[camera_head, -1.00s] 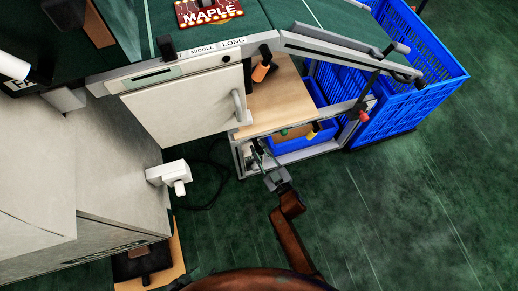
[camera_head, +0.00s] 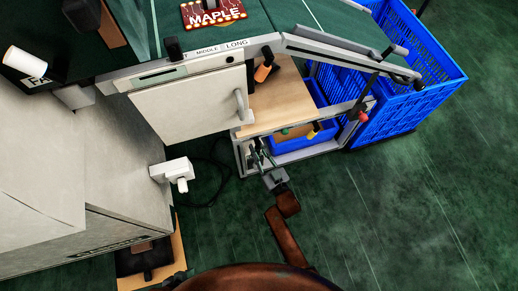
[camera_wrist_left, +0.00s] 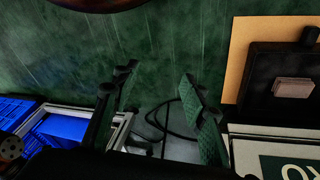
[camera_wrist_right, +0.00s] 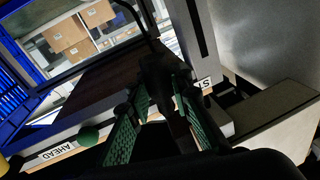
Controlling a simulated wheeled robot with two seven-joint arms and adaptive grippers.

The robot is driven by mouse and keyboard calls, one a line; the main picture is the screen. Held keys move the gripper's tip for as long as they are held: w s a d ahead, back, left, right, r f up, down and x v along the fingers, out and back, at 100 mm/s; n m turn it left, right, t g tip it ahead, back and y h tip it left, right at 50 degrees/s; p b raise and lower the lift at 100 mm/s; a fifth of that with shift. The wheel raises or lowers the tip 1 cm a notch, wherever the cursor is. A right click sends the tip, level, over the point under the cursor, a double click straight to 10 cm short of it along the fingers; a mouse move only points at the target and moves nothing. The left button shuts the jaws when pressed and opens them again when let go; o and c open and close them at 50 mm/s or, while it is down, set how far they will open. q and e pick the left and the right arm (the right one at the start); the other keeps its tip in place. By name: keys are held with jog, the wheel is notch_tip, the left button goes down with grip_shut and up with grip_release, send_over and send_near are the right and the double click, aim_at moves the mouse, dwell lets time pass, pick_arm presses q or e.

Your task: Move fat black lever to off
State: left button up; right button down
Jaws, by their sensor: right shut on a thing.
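A thick black lever (camera_wrist_right: 158,75) stands between the green-padded fingers of my right gripper (camera_wrist_right: 155,105) in the right wrist view. That gripper is shut on it. Its lower part is hidden by the fingers. In the head view my right gripper (camera_head: 260,158) is at the machine's lower front corner, under the wooden shelf; the lever cannot be made out there. Labels reading AHEAD (camera_wrist_right: 58,154) and a partly hidden ST... (camera_wrist_right: 205,83) lie either side of it. I see no OFF label. My left gripper (camera_wrist_left: 155,90) is open and empty above the green floor.
Blue crates (camera_head: 430,95) stand at the right of the machine. A white door (camera_head: 190,103) with a handle hangs above the gripper. The floor at right is clear.

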pick_arm(q)
jog(key=shift+s+a+r+g+p, duration=0.3)
jog(key=shift+s+a+r, duration=0.15)
jog(key=shift+s+r, duration=0.2)
pick_arm(e)
jog(key=shift+s+a+m+t, duration=0.1)
jog(key=shift+a+m+t, duration=0.15)
jog(key=shift+m, duration=0.7)
jog(key=shift+s+a+m+t, duration=0.1)
jog(key=shift+a+m+t, duration=0.1)
jog(key=shift+m, duration=0.75)
jog(key=c, duration=2)
grip_release()
jog(key=shift+r, duration=0.1)
jog(key=v, duration=1.2)
jog(key=shift+a, duration=0.15)
